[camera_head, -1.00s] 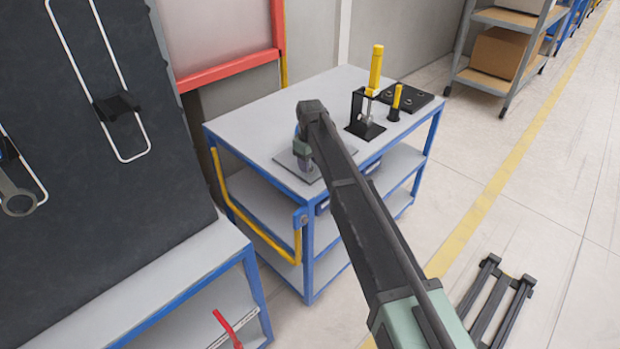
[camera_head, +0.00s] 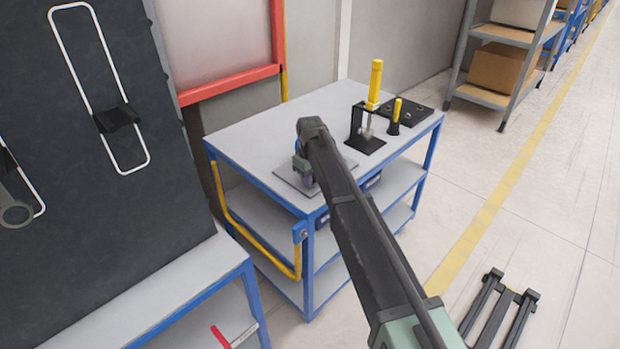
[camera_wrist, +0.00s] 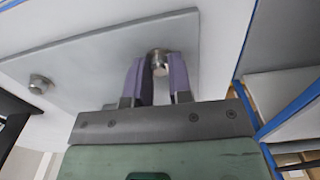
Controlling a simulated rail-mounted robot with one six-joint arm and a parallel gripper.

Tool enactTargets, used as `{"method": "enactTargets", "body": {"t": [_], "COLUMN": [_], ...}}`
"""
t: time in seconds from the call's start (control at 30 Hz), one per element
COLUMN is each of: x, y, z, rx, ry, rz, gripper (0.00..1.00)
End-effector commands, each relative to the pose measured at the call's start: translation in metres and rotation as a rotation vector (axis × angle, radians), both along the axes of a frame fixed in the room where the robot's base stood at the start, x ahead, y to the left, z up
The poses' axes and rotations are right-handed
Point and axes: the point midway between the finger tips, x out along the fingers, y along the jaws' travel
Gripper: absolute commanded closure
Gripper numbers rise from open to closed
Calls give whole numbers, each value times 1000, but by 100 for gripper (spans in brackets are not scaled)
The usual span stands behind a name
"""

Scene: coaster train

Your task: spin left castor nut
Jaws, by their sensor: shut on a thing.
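A metal castor nut (camera_wrist: 159,63) stands on a flat grey plate (camera_wrist: 100,65) in the wrist view. My gripper (camera_wrist: 160,66) has its two purple fingers shut on this nut, one on each side. A second metal nut (camera_wrist: 38,84) stands on the plate at the left of the wrist view, apart from the fingers. In the head view the plate (camera_head: 286,175) lies near the front edge of the cart top. My gripper (camera_head: 304,172) is low over it, and my arm hides part of the plate and both nuts.
The blue-framed cart (camera_head: 250,135) also carries a black stand with a yellow-handled tool (camera_head: 375,85), a smaller yellow-handled piece (camera_head: 396,110) and a black plate (camera_head: 408,108). A dark panel (camera_head: 90,200) stands at left. Open floor lies to the right.

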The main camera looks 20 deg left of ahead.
Motion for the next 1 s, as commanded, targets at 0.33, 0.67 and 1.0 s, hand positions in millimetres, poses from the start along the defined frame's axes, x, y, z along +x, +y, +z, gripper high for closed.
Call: {"method": "enactTargets", "body": {"t": [0.33, 0.67, 1.0], "x": [0, 0, 0], "y": [0, 0, 0], "z": [0, 0, 0], "rx": [0, 0, 0], "ry": [0, 0, 0], "rz": [-217, -527, -818], "gripper": [100, 100, 100]}}
